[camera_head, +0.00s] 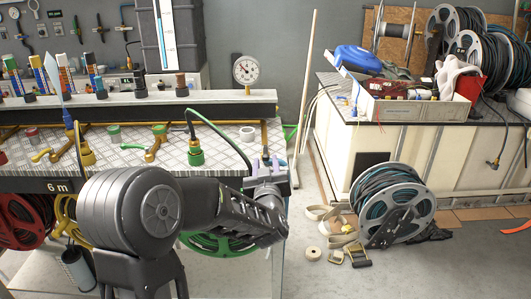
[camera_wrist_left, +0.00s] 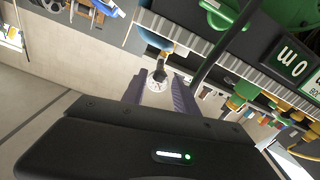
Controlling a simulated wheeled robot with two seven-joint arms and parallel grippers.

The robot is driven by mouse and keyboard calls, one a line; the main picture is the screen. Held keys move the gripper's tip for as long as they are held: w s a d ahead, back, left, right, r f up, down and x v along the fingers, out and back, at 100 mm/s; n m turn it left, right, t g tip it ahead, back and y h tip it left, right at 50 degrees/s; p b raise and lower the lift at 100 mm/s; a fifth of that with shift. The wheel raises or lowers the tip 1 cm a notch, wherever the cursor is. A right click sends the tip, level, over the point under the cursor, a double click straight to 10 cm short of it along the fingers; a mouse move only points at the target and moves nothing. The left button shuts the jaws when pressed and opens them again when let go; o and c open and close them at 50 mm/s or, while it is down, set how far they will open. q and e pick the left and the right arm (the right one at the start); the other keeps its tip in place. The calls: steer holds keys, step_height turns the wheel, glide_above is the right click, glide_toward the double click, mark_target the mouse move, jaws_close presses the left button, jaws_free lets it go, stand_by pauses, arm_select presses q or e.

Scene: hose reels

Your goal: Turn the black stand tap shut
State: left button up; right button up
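My left gripper (camera_head: 266,163) is at the right end of the checker-plate bench (camera_head: 215,153). In the left wrist view the two fingers (camera_wrist_left: 161,98) stand apart. A small black part (camera_wrist_left: 161,70) with a brass-coloured piece behind it shows between or just beyond the fingertips. It may be the black stand tap; I cannot tell whether the fingers touch it. In the head view a small dark upright piece shows at the gripper, and the rest there is hidden by the gripper and arm. A green tap fitting (camera_head: 195,152) with a green hose stands left of the gripper. My right gripper is not in view.
A pressure gauge (camera_head: 246,70) stands behind the bench rail. Brass fittings (camera_head: 157,142) lie on the bench. A hose reel (camera_head: 392,203) and straps (camera_head: 335,222) are on the floor to the right.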

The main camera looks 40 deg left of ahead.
mark_target(265, 149)
arm_select(q)
steer(key=x, duration=0.6)
steer(key=shift+w+a, duration=0.25)
steer(key=shift+w, duration=0.05)
steer(key=shift+c, duration=0.3)
jaws_close()
stand_by(0.8)
